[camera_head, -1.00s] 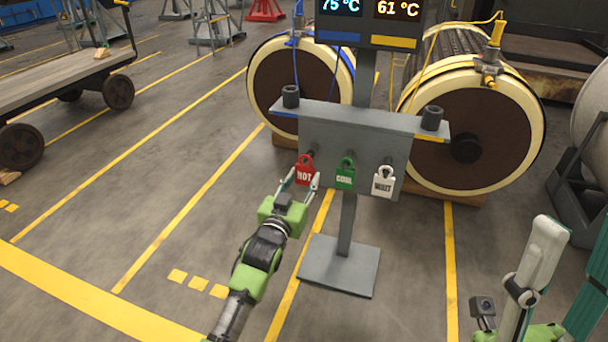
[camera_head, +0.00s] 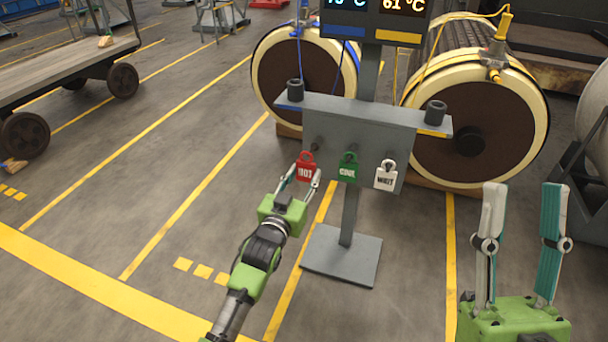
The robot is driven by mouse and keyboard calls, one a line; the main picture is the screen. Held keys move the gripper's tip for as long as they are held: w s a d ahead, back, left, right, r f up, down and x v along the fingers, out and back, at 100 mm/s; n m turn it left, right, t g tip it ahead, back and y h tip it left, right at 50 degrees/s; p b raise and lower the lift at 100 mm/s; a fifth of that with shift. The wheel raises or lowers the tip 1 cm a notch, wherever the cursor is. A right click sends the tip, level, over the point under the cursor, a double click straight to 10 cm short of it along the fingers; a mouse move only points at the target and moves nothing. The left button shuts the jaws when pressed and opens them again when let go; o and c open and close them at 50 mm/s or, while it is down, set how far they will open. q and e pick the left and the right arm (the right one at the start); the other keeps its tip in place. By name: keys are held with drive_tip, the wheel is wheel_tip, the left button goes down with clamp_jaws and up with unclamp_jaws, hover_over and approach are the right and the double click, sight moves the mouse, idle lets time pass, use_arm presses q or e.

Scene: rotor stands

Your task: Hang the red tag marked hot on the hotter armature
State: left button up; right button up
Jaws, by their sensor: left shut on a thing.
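The red HOT tag (camera_head: 305,172) is in front of the left part of the grey tag board (camera_head: 335,118). My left gripper (camera_head: 304,185) is shut on its lower part. I cannot tell whether its loop is still on a peg. My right gripper (camera_head: 525,190) is open and empty at the lower right, fingers pointing up. The left armature (camera_head: 295,80) has a blue cable. The right armature (camera_head: 440,115) has a yellow probe (camera_head: 500,35). The display (camera_head: 372,15) reads about 75 °C above a blue bar, its top cut off, and 61 °C above a yellow bar.
A green COOL tag (camera_head: 347,170) and a white tag (camera_head: 386,177) hang beside the red one. Dark cups (camera_head: 295,90) and (camera_head: 435,112) stand on the board's ends. The stand's base plate (camera_head: 340,255) is on the floor. A cart (camera_head: 60,70) stands at left.

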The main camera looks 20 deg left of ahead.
use_arm(q)
drive_tip(key=shift+s+r+p, duration=0.1)
drive_tip(key=shift+s+p, duration=0.25)
drive_tip(key=shift+s, duration=0.1)
drive_tip(key=shift+s+p, duration=0.3)
drive_tip(key=shift+s, duration=0.1)
use_arm(e)
drive_tip(key=w+f+g+h, duration=0.1)
drive_tip(key=w+f+g, duration=0.2)
drive_tip(key=w+f, duration=0.1)
drive_tip(key=shift+w+a+f+h, duration=0.3)
drive_tip(key=shift+w+a+f, duration=0.1)
drive_tip(key=shift+w, duration=0.2)
